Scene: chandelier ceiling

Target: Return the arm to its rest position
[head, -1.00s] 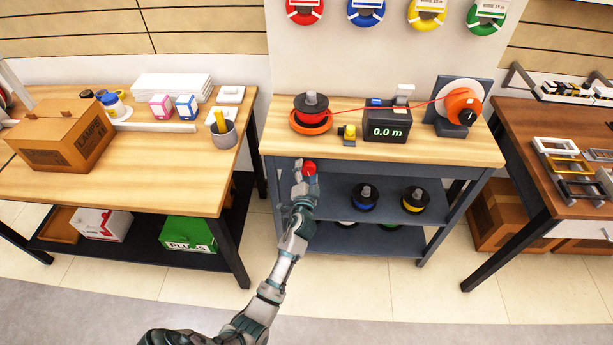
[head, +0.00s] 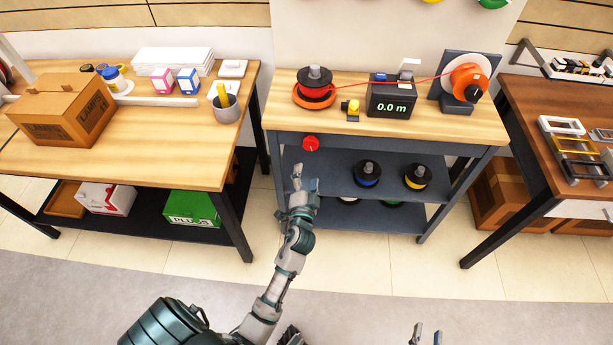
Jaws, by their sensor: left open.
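My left arm (head: 272,290) reaches up from the bottom of the head view. My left gripper (head: 298,172) is open and empty, in front of the blue-grey bench. It is below and apart from a red knob (head: 311,143) on the bench's front edge. The two fingertips of my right gripper (head: 426,336) show at the bottom edge, spaced apart with nothing between them. The rest of my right arm is out of view.
The bench (head: 430,120) bears a red wire spool (head: 314,88), a meter reading 0.0 m (head: 391,98) and an orange reel (head: 466,82). Spools sit on its lower shelf. A wooden table (head: 150,165) stands left, a brown table (head: 530,110) right. The floor in front is clear.

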